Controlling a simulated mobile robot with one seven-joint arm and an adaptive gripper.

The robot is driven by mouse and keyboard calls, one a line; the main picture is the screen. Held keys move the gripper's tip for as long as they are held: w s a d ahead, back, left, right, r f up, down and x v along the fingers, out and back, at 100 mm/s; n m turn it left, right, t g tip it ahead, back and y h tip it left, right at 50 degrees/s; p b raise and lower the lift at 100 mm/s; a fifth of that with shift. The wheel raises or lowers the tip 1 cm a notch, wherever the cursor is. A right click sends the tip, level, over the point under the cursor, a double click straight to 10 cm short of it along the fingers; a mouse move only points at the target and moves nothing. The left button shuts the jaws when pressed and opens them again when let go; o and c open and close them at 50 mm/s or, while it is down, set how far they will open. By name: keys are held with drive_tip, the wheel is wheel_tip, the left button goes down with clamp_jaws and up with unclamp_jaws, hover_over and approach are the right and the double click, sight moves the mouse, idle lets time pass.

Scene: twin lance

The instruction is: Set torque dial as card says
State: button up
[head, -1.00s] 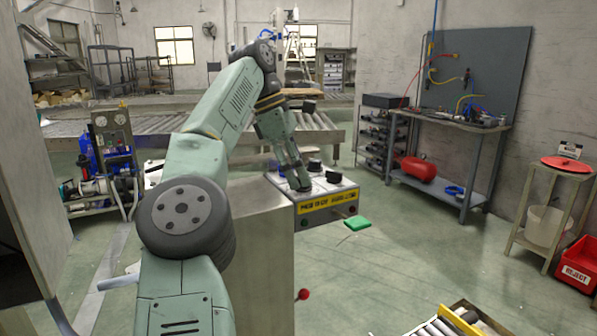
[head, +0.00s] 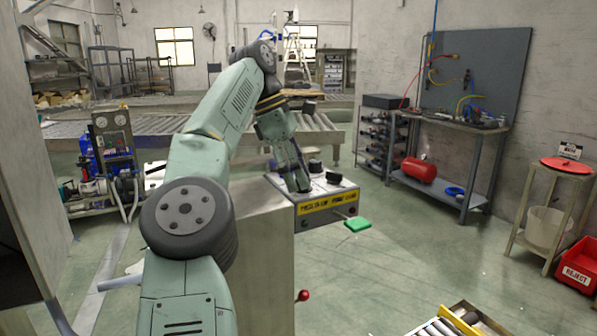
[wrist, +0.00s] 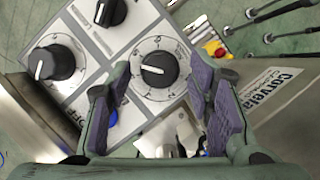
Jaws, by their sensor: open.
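A control box (head: 345,203) with a light top and black knobs stands by the grey cabinet. The wrist view shows a dial (wrist: 155,69) with a white pointer line on a round printed scale; its marks are too small to read. My gripper (wrist: 160,75) is open, with one finger on each side of this dial. I cannot tell whether the fingers touch it. A second dial (wrist: 55,62) lies to its left and a black knob (wrist: 110,12) at the top. In the head view my gripper (head: 301,184) is over the box's left part. No readable card shows.
A red button on yellow (wrist: 217,50) and several metal rods lie right of the dial in the wrist view.

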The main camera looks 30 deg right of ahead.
drive_tip(key=shift+n, duration=0.4)
